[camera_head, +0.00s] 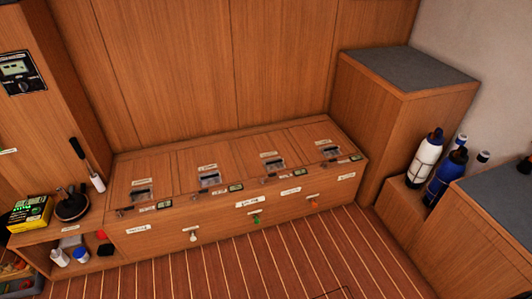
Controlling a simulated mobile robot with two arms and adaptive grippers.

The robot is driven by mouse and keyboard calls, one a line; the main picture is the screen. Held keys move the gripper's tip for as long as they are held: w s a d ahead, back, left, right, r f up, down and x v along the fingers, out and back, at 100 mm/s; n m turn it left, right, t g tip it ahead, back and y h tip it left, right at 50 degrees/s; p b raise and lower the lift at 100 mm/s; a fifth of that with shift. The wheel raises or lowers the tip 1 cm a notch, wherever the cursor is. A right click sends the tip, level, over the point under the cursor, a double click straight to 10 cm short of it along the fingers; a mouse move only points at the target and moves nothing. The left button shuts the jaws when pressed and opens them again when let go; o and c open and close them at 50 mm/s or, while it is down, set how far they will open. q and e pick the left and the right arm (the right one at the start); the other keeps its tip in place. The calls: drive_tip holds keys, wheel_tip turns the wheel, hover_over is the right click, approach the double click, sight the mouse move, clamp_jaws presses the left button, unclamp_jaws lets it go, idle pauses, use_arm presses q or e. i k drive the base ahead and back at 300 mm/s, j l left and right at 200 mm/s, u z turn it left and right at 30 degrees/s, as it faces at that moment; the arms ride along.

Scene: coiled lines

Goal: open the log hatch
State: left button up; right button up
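A long wooden bench stands against the wall, with a row of several hatches in its top. The hatches are the far left hatch (124,169), two middle hatches (197,155) (255,144) and the far right hatch (311,132). All look shut and flush. Each has a small white label and a metal recessed latch, such as the left latch (141,194) and the right latch (330,151). The label print is too small to read, so I cannot tell which is the log hatch. Neither of my grippers is in view.
The bench front carries white (193,236), green (256,218) and orange (312,202) knobs. A left shelf holds a yellow-green box (29,214) and a black round item (72,205). Bottles (425,158) stand at right beside a grey-topped cabinet (408,68). The striped floor (270,258) ahead is clear.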

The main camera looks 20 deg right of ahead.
sight(266, 154)
drive_tip(key=i+l+z, duration=0.1)
drive_tip(key=i+l, duration=0.55)
drive_tip(key=i, duration=0.25)
drive_tip(key=l+z, duration=0.05)
